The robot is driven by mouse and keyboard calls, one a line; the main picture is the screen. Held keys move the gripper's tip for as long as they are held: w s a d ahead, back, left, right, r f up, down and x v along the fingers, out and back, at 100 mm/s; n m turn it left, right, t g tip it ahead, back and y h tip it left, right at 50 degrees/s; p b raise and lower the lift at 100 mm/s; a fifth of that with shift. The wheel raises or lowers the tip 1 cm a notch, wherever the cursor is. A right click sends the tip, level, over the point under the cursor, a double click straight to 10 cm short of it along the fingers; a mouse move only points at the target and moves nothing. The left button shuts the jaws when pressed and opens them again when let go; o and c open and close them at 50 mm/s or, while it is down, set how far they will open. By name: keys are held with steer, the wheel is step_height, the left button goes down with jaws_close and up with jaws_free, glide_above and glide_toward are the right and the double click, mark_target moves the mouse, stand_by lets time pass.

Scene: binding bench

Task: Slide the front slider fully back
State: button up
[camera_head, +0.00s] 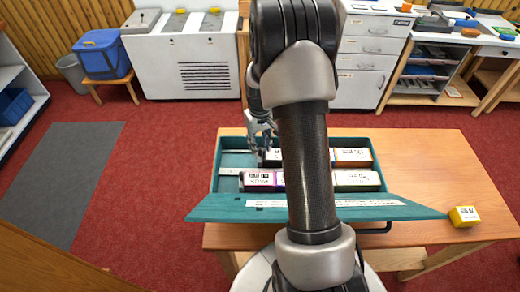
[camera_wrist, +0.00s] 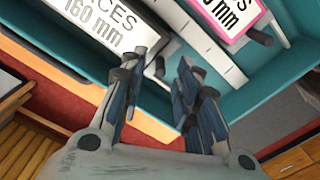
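A teal case (camera_head: 216,160) lies open on the wooden table, its front flap folded down. It holds two rows of labelled boxes. A pink-edged box (camera_head: 258,180) is at the left of the front row, and it shows at the wrist view's upper right (camera_wrist: 225,18). A dark knob (camera_wrist: 260,37) sits by its end; I take this as the front slider's. A second dark knob (camera_wrist: 159,67) is near the white box (camera_wrist: 90,25). My gripper (camera_head: 262,131) is over the case's left part. Its fingers (camera_wrist: 158,100) are apart with nothing between them. My arm hides the case's middle.
A small yellow box (camera_head: 464,216) stands on the table at the right, beyond the flap (camera_head: 235,207). A pale divider (camera_wrist: 212,48) runs between the rows. Cabinets stand behind.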

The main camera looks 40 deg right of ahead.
steer(key=shift+f, duration=0.8)
steer(key=shift+c, duration=0.2)
jaws_close()
